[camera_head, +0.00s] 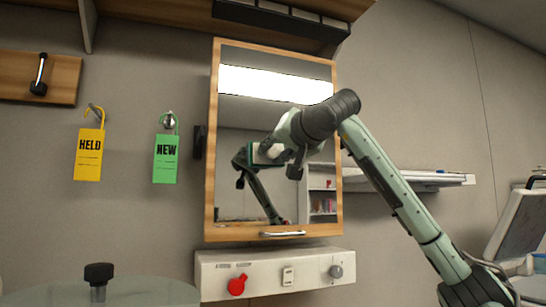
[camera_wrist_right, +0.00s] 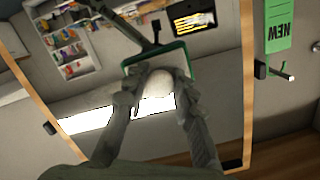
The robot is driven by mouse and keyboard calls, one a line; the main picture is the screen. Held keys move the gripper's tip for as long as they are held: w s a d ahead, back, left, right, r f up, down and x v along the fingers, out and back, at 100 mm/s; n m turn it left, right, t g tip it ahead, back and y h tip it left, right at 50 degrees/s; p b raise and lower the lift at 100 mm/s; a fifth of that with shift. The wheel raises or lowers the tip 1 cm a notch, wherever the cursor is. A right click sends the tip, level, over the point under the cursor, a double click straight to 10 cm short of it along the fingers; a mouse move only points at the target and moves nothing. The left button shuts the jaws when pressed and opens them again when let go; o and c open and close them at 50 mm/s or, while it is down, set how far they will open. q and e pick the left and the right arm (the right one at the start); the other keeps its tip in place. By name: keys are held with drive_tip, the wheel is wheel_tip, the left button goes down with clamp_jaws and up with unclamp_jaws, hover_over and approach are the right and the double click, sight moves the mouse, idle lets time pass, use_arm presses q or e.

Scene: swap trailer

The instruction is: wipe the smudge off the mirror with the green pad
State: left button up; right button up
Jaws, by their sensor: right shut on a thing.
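The mirror (camera_head: 240,115) hangs on the wall in a wooden frame, reflecting a bright light strip, shelves and my arm. My right gripper (camera_head: 282,157) is in front of its middle. In the right wrist view, the gripper (camera_wrist_right: 157,92) is shut on a rounded pale grip of the green pad (camera_wrist_right: 184,58). The pad's green edge shows beyond the fingers, facing the glass. I cannot tell whether the pad touches the mirror. I cannot make out the smudge; the gripper and pad cover part of the glass. My left gripper is not in view.
A yellow HELD tag (camera_head: 89,155) and a green NEW tag (camera_head: 165,159) hang left of the mirror. A white panel with a red knob (camera_head: 237,285) is below it. A shelf (camera_head: 425,179) juts out at right, and a wooden shelf hangs above.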

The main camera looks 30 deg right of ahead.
drive_tip(key=shift+s+d, duration=0.45)
drive_tip(key=shift+d, duration=1.5)
drive_tip(key=shift+s+d, duration=0.5)
drive_tip(key=shift+d, duration=1.5)
drive_tip(key=shift+s+d, duration=0.45)
drive_tip(key=shift+d, duration=1.5)
drive_tip(key=shift+w+a, duration=0.5)
drive_tip(key=shift+a, duration=1.5)
drive_tip(key=shift+w+a, duration=0.45)
drive_tip(key=shift+a, duration=1.5)
drive_tip(key=shift+w+a, duration=0.5)
drive_tip(key=shift+a, duration=1.5)
drive_tip(key=shift+f+v, duration=0.15)
drive_tip(key=shift+v, duration=1.35)
drive_tip(key=shift+f+v, duration=0.15)
drive_tip(key=shift+v, duration=1.3)
drive_tip(key=shift+s+a, duration=0.1)
drive_tip(key=shift+a, duration=0.05)
drive_tip(key=v, duration=0.2)
drive_tip(key=shift+s+a+f, duration=0.15)
drive_tip(key=shift+s, duration=0.25)
drive_tip(key=shift+w, duration=0.1)
